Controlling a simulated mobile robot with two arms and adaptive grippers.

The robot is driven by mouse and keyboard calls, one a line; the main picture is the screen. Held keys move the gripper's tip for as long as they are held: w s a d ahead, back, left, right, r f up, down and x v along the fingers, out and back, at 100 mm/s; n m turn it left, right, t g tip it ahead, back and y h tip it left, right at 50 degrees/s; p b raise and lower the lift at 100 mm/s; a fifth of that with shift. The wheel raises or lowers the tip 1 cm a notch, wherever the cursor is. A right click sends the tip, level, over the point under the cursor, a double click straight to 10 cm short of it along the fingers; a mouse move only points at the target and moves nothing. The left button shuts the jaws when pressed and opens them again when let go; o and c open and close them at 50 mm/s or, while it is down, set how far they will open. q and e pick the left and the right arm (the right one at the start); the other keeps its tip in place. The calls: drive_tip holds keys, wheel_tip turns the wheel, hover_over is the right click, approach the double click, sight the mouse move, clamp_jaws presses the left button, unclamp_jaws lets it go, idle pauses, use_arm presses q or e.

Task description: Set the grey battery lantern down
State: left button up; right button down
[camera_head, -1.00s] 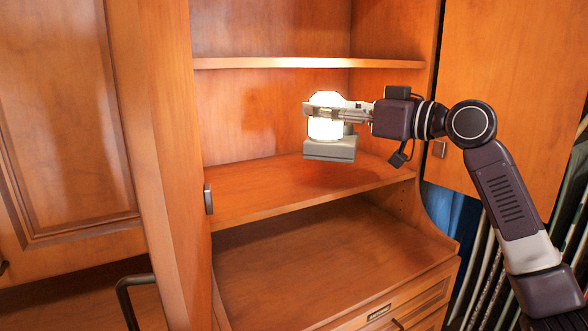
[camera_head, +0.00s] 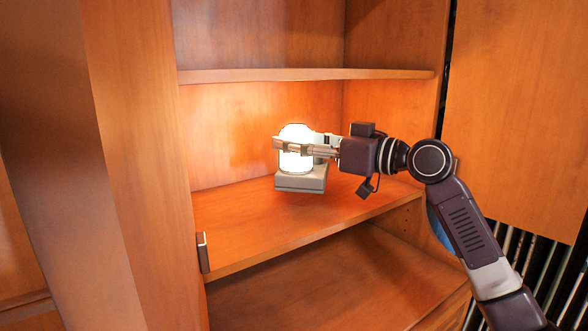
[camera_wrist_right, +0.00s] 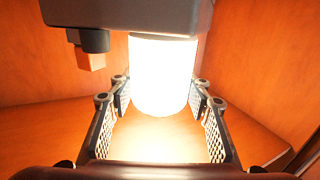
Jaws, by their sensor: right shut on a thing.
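The grey battery lantern (camera_head: 302,181) has a square grey base and a brightly glowing white body. It is upright inside the cabinet, at or just above the middle shelf (camera_head: 250,235); I cannot tell whether its base touches the wood. My right gripper (camera_head: 288,146) reaches in from the right and is shut on the lantern around the glowing body. In the right wrist view the fingers stand on either side of the bright lantern body (camera_wrist_right: 163,75), with the grey base at the top of the picture. My left gripper is not in view.
An upper shelf (camera_head: 310,75) runs above the lantern. The middle shelf is otherwise bare, with free room left of the lantern. A lower surface (camera_head: 310,285) below is empty. An open cabinet door (camera_head: 140,170) stands at the left, another door panel (camera_head: 515,120) at the right.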

sight(294, 167)
drive_tip(key=shift+f, duration=0.35)
drive_tip(key=f, duration=0.2)
drive_tip(key=f+p, duration=0.1)
drive_tip(key=f, duration=0.1)
drive_tip(key=shift+w+a, duration=0.25)
drive_tip(key=shift+w, duration=0.05)
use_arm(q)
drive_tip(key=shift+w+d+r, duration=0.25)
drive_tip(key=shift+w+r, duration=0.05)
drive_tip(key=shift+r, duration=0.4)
use_arm(e)
drive_tip(key=shift+s+d+f, duration=0.1)
drive_tip(key=shift+f, duration=0.3)
drive_tip(key=c, duration=1)
unclamp_jaws()
drive_tip(key=shift+f, duration=0.15)
drive_tip(key=shift+c, duration=0.2)
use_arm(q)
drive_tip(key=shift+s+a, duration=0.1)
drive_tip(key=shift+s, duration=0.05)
